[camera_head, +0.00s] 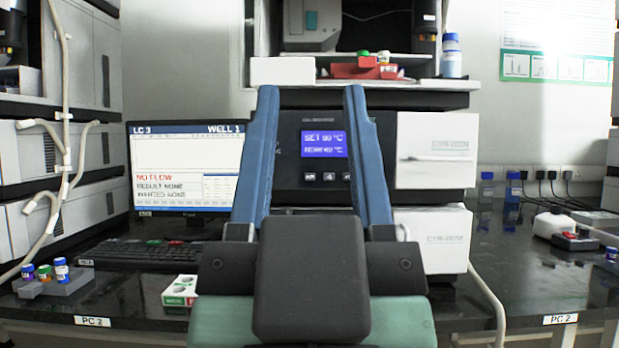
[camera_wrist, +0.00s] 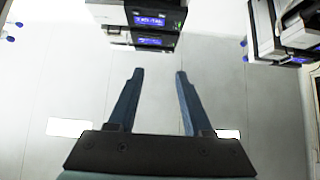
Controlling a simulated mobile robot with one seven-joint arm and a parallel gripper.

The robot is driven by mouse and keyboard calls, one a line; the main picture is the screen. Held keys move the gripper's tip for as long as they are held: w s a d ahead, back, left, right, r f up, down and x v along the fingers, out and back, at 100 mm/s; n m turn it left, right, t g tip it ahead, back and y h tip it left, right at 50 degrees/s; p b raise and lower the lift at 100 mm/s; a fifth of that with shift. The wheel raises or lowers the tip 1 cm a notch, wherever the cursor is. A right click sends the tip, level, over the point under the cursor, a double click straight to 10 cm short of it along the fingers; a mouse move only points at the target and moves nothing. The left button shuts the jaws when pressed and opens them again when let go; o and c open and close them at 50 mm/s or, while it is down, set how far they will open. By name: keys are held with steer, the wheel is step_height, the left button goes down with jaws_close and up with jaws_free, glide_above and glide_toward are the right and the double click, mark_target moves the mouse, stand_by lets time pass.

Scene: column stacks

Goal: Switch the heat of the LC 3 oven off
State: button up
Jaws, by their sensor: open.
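The oven (camera_head: 385,130) is a dark-fronted unit in the middle of the stack behind the bench. Its lit blue display (camera_head: 324,144) has a SET line and a second line in °C; the digits are hard to read. A row of small buttons (camera_head: 329,177) sits below the display, partly hidden by my right finger. The monitor (camera_head: 185,165) to its left reads LC 3, WELL 1, NO FLOW. My gripper (camera_head: 311,92) is open and empty, its blue fingers in front of the oven. In the wrist view my gripper (camera_wrist: 160,73) is apart from the lit blue displays.
A keyboard (camera_head: 140,254), a vial rack (camera_head: 54,281) and a small white-green box (camera_head: 180,291) lie on the dark bench at left. Another instrument stack (camera_head: 60,170) stands at far left. Bottles (camera_head: 486,187) stand at the back right.

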steer(key=shift+c, duration=0.2)
jaws_close()
stand_by(1.5)
